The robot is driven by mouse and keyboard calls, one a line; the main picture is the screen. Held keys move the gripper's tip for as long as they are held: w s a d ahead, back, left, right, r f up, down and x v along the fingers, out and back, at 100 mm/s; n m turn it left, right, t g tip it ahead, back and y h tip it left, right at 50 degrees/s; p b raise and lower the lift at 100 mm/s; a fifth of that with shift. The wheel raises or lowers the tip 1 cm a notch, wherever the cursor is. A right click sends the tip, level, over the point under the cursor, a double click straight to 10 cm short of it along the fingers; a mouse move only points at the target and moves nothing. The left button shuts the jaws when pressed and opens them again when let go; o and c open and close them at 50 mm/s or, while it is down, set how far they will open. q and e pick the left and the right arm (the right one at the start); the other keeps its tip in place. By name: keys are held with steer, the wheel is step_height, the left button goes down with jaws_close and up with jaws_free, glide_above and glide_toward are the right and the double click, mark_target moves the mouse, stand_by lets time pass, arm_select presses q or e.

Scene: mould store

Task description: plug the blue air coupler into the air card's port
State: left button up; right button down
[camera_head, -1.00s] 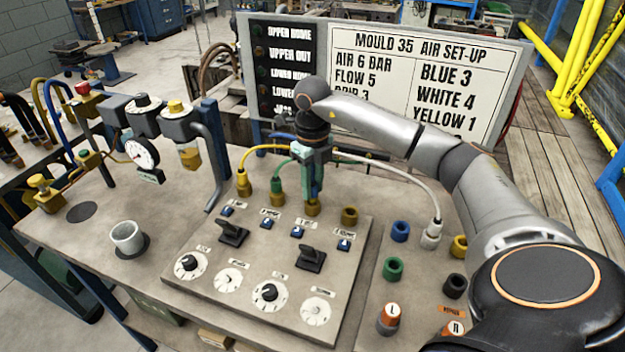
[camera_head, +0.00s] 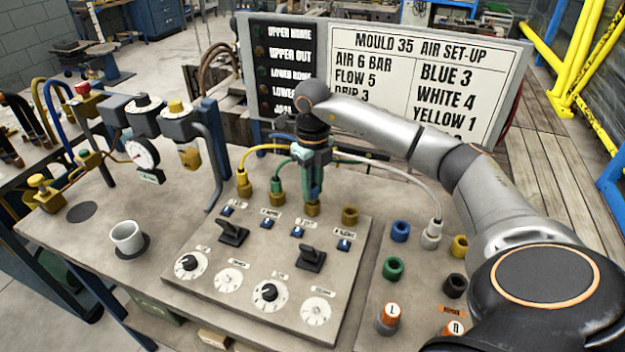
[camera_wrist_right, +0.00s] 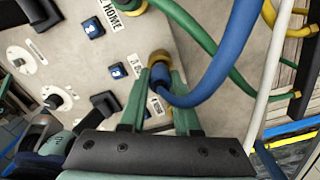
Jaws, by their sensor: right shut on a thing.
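My right gripper (camera_head: 314,192) has its green fingers pointing down at the third brass port (camera_head: 312,208) in the back row of the panel. In the right wrist view, the gripper (camera_wrist_right: 157,80) is shut on the blue coupler (camera_wrist_right: 160,77), whose thick blue hose curves up and right. The coupler's end is at the brass port (camera_wrist_right: 160,57); I cannot tell whether it is fully seated. The air set-up card (camera_head: 430,80) behind reads BLUE 3, WHITE 4, YELLOW 1. My left gripper is not in view.
A yellow coupler (camera_head: 243,184) and a green coupler (camera_head: 278,187) stand in the ports to the left. The fourth port (camera_head: 350,215) is bare. A white coupler (camera_head: 432,234) with a pale hose stands on the right plate. A white cup (camera_head: 127,238) stands at left.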

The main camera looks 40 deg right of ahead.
steer(key=shift+f, duration=0.4)
stand_by(0.3)
steer(key=shift+c, duration=0.8)
jaws_free()
steer(key=shift+r, duration=0.1)
steer(key=shift+r+p, duration=3.05)
steer(key=shift+r, duration=0.7)
steer(key=shift+s+f, duration=0.1)
